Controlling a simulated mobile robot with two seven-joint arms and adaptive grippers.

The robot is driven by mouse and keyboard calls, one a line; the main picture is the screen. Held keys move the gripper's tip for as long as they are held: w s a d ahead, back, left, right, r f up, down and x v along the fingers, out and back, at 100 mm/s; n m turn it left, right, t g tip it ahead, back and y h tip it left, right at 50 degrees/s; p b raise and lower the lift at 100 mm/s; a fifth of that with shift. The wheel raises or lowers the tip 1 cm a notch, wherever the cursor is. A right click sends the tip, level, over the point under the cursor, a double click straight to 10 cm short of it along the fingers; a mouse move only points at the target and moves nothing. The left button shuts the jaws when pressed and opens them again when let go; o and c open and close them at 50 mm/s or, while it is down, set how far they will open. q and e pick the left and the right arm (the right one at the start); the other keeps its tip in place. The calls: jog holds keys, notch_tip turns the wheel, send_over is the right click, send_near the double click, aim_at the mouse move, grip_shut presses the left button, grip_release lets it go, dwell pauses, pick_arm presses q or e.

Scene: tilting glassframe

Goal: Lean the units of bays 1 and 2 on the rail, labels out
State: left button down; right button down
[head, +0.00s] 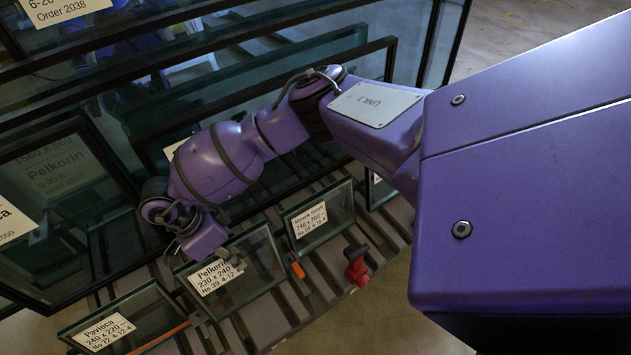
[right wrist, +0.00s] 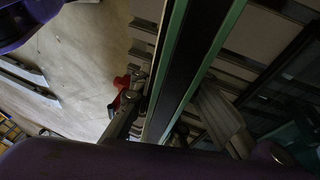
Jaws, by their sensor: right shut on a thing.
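A small glass unit labelled Pelkorin 230 x 240 (head: 245,289) stands tilted on the slatted rack, its white label facing me. My right gripper (head: 222,258) is at its upper edge, shut on it. In the right wrist view, the green-edged unit (right wrist: 181,70) passes between the two fingers. A unit labelled Pavioca 240 x 220 (head: 143,318) leans to its left. A third small unit, 240 x 260 (head: 337,207), leans to its right. Both of their labels face out. Bay numbers and the rail cannot be made out. My left gripper is not in view.
Large dark-framed glass panes (head: 75,215) stand behind the small units, close to my right arm. A red clamp-like part (head: 356,266) sits at the rack's front edge; it also shows in the right wrist view (right wrist: 119,91). Bare floor (head: 390,318) lies in front.

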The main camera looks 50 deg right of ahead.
jog(key=shift+w+d+f+b, duration=0.25)
jog(key=shift+w+f+b, duration=0.5)
jog(key=shift+w+b, duration=0.15)
jog(key=shift+w+d+f+b, duration=0.2)
jog(key=shift+w+f+b, duration=0.55)
jog(key=shift+w, duration=0.2)
jog(key=shift+w+d+f+b, duration=0.25)
jog(key=shift+w+f+b, duration=0.45)
jog(key=shift+w+b, duration=0.25)
jog(key=shift+s+f, duration=0.25)
jog(key=shift+f, duration=0.35)
jog(key=c, duration=1.6)
grip_release()
jog(key=v, duration=1.2)
jog(key=shift+r, duration=0.1)
